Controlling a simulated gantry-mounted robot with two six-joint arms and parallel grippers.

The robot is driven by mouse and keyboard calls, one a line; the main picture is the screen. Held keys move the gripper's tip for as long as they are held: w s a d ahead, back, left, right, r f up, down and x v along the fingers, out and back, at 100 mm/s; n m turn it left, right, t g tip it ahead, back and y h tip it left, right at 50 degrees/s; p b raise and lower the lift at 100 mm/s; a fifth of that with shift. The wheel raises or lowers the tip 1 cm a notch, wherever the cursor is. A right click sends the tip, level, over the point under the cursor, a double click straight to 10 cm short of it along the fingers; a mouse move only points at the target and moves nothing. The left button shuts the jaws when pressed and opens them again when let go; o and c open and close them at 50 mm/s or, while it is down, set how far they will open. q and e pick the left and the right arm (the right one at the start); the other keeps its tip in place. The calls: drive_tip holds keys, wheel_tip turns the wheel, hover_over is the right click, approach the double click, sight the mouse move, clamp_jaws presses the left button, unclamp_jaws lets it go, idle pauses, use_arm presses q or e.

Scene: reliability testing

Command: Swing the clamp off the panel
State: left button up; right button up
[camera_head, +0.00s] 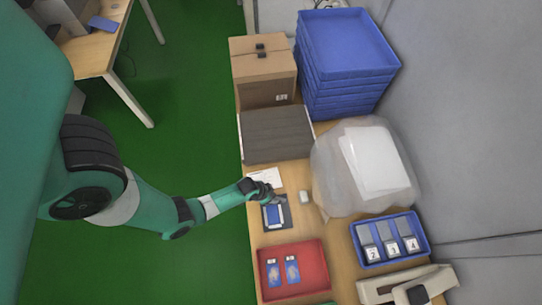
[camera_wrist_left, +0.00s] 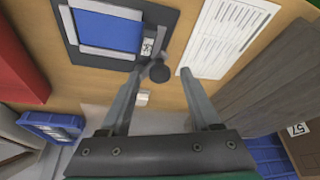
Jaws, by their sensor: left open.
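The blue panel (camera_head: 273,215) lies in a dark flat fixture (camera_head: 287,222) on the wooden table. In the left wrist view the panel (camera_wrist_left: 108,30) sits at the upper left, inside the fixture's dark frame (camera_wrist_left: 165,15). A dark round knob (camera_wrist_left: 158,73), apparently part of the clamp, shows at the fixture's near corner, beside a small printed label. My left gripper (camera_head: 273,195) is over the fixture's upper edge. In its wrist view the open fingers (camera_wrist_left: 162,72) stand on either side of the knob, with gaps. I cannot tell whether the clamp overlaps the panel.
A red tray (camera_head: 318,258) with two blue pieces is below the fixture. A blue tray (camera_head: 423,243) with numbered slots is at right. A paper sheet (camera_head: 270,172), a grey-brown box (camera_head: 277,135), a translucent bag (camera_head: 335,190) and stacked blue crates (camera_head: 348,60) are nearby.

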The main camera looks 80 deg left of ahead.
use_arm(q)
clamp_jaws()
